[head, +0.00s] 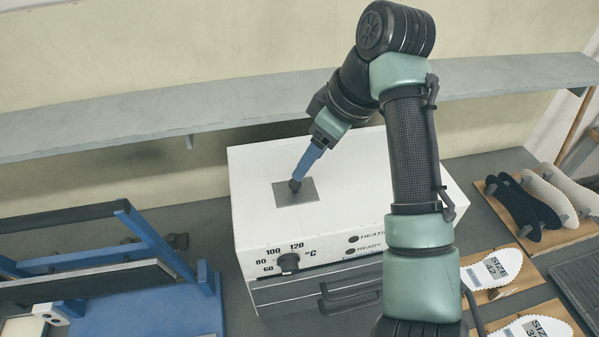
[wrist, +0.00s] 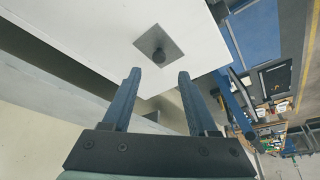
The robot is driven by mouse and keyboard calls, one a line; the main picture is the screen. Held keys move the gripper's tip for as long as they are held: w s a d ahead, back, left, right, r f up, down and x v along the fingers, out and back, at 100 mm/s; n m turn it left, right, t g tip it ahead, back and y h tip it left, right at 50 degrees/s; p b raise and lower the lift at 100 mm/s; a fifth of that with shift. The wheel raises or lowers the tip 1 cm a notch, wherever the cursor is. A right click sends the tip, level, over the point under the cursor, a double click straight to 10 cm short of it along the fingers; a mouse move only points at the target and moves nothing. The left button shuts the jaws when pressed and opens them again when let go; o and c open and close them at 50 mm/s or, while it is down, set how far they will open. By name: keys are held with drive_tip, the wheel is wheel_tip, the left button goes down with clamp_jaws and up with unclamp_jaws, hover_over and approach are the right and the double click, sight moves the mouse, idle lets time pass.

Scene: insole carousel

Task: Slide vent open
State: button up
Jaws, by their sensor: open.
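The vent is a flat grey plate (head: 309,190) on top of a white heater box (head: 345,185), with a small dark knob (head: 295,186) standing on it. In the wrist view, the plate (wrist: 174,46) and its round knob (wrist: 158,57) lie just ahead of the fingertips, centred between them in the picture. My gripper (head: 299,177) points down at the knob with its blue fingers. The fingers are apart and hold nothing in the wrist view (wrist: 160,74). I cannot tell whether the fingertips are beside the knob or just above it.
A grey shelf (head: 120,120) runs along the wall behind the box. A blue frame (head: 150,300) stands at left. The box front has a temperature dial (head: 288,263) and a drawer handle (head: 350,300). Insoles (head: 535,200) lie on wooden boards at right.

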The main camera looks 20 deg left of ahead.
sight(300, 184)
drive_tip(key=p+x, duration=0.1)
drive_tip(key=x, duration=0.5)
drive_tip(key=shift+w+a+f+p, duration=0.1)
drive_tip(key=shift+a+f+p, duration=0.05)
drive_tip(key=shift+f+p, duration=0.2)
clamp_jaws()
drive_tip(key=shift+r, duration=0.1)
idle(1.0)
